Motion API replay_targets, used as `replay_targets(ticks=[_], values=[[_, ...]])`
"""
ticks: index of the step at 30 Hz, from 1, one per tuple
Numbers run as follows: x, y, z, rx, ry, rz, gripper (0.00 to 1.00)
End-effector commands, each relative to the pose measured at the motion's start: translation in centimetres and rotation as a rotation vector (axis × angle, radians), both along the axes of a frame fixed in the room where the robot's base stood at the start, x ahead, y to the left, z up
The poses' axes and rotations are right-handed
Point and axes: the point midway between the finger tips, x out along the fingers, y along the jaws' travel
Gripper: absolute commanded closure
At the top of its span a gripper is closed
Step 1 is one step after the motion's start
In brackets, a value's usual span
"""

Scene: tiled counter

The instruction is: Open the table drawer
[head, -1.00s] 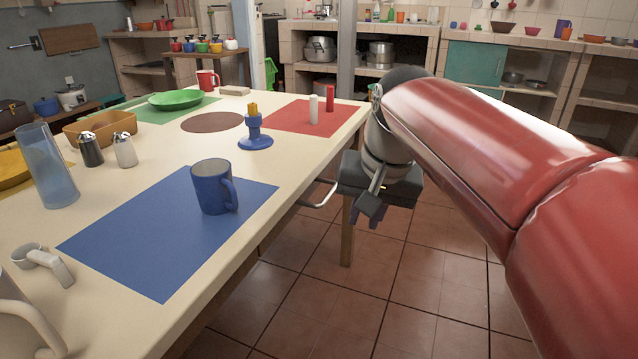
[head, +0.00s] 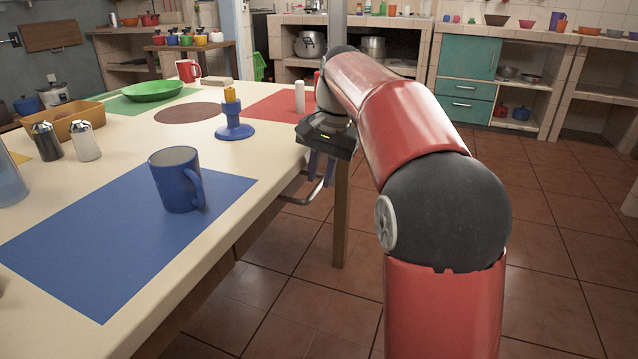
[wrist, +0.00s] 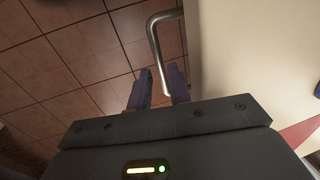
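The table (head: 110,310) has a bent metal drawer handle (head: 310,192) sticking out from its right side below the top. The drawer front is mostly hidden under the table edge, so I cannot tell how far it is open. My gripper (head: 321,172) points down at the handle, beside the table edge. In the wrist view the two dark fingers of my gripper (wrist: 158,88) are apart, and the near end of the handle (wrist: 157,48) lies between them. I see no clear grip on the bar.
A blue mug (head: 175,182) stands on a blue mat near the table's right edge. A blue candle holder (head: 234,131) and a white candle (head: 299,97) stand farther back. A table leg (head: 341,215) is close behind my gripper.

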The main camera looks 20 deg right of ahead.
Motion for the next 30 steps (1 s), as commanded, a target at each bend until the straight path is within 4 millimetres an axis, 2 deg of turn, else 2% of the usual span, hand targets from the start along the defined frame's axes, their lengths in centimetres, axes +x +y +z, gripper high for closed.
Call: replay_targets(ticks=[4,13,18,30], values=[[0.13,0.23,-1.36,0.0,0.0,0.001,0.8],[0.16,0.29,-1.54,-0.001,-0.001,0.001,0.8],[0.16,0.29,-1.53,-0.001,-0.001,0.001,1.0],[-0.03,0.01,-1.51,-0.001,-0.001,0.001,1.0]])
